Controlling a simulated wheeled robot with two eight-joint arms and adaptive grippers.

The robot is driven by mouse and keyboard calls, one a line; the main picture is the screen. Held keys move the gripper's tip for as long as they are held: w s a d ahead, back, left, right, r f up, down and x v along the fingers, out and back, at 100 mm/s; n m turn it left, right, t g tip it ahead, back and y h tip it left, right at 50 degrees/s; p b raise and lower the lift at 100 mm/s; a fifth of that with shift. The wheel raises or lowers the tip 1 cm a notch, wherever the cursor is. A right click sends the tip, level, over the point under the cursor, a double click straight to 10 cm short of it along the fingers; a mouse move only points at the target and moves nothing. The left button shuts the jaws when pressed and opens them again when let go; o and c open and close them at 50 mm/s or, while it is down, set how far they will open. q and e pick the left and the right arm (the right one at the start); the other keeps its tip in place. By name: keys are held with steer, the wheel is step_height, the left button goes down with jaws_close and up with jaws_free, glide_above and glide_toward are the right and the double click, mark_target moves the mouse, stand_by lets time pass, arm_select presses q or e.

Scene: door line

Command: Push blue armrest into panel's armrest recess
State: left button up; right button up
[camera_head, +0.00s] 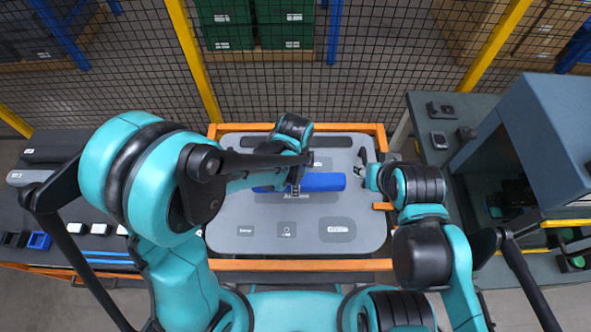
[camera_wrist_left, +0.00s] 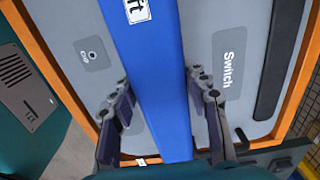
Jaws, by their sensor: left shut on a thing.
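The blue armrest (camera_head: 325,182) lies across the middle of the grey panel (camera_head: 225,215), running left to right in the head view. My left gripper (camera_head: 295,188) is shut on the armrest. In the left wrist view the armrest (camera_wrist_left: 152,70) runs between the two fingers (camera_wrist_left: 165,105), with part of a white label on it. A darker grey patch shows beside the armrest; the recess itself is mostly hidden, and I cannot tell how deep the armrest sits. My right gripper (camera_head: 359,164) is open and empty, just right of the armrest's end.
An orange frame (camera_head: 290,265) surrounds the panel. Labelled dark patches mark the panel, including "Switch" (camera_wrist_left: 229,70). A side table with black parts (camera_head: 440,140) stands right. A mesh fence (camera_head: 370,60) closes the back.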

arm_select(q)
steer(key=shift+s+f+b, duration=0.25)
steer(key=shift+f+b, duration=0.25)
steer(key=shift+f, duration=0.1)
step_height(320, 180, down, 3)
steer(key=shift+w+r+b, duration=0.1)
steer(key=shift+w+b, duration=0.05)
steer(key=shift+b, duration=0.85)
steer(key=shift+f+b, duration=0.45)
steer(key=shift+f, duration=0.3)
steer(key=shift+a, duration=0.15)
steer(key=shift+f+b, duration=0.85)
steer(key=shift+b, duration=0.25)
steer(key=shift+s+f+b, duration=0.25)
steer(key=shift+f+b, duration=0.05)
